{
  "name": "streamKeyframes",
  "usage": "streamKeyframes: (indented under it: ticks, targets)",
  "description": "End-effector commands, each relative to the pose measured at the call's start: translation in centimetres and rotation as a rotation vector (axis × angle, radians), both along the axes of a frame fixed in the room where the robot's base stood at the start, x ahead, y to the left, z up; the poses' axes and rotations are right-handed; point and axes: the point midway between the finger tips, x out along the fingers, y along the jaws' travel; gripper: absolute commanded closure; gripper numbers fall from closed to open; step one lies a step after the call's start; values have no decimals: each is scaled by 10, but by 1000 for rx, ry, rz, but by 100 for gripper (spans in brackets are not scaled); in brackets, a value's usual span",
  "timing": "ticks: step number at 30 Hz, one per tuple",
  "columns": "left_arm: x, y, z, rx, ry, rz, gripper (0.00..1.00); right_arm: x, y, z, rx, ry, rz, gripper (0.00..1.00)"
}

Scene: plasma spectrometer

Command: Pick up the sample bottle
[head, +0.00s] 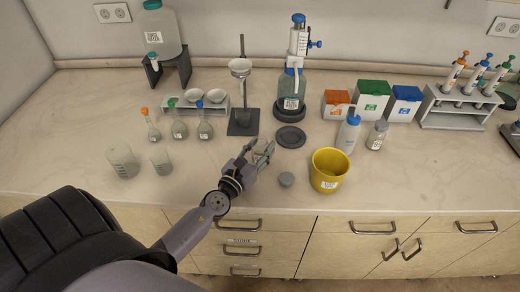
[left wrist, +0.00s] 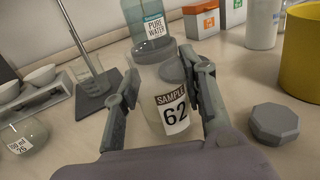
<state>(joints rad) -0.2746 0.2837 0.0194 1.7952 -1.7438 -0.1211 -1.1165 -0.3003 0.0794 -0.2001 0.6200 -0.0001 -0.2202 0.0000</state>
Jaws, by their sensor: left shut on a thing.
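The sample bottle (left wrist: 172,113) is a clear bottle with a white "SAMPLE 62" label. In the left wrist view it stands upright between the fingers of my left gripper (left wrist: 162,75), which is shut on it. In the head view my left gripper (head: 261,152) is over the front middle of the bench, and the bottle is hard to make out between its fingers. A grey faceted cap-like piece (left wrist: 274,123) lies on the bench to the right of the bottle; it also shows in the head view (head: 287,179). My right gripper is not in view.
A yellow bucket (head: 329,171) stands to the right. A pure water dispenser bottle (head: 290,88) and a dark round disc (head: 291,137) are behind. A funnel stand (head: 241,122), flasks (head: 179,130) and beakers (head: 122,161) stand to the left. Bare bench lies left of my gripper.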

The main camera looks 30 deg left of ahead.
Motion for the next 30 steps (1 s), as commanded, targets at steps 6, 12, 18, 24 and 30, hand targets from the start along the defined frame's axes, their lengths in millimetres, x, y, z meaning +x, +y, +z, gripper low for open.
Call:
streamKeyframes:
  ticks: [6, 12, 18, 24, 30]
  targets:
    - [0, 0, 50, -4, -3, 2, 90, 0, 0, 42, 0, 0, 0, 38]
    - [0, 0, 92, -3, -2, 1, 90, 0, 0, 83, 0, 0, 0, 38]
    - [0, 0, 130, -2, -1, 1, 90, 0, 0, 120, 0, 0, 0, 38]
    - [0, 0, 162, -2, -1, 1, 90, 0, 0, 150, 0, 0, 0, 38]
    - [4, -2, 172, -2, -33, -5, 90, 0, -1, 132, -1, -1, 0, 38]
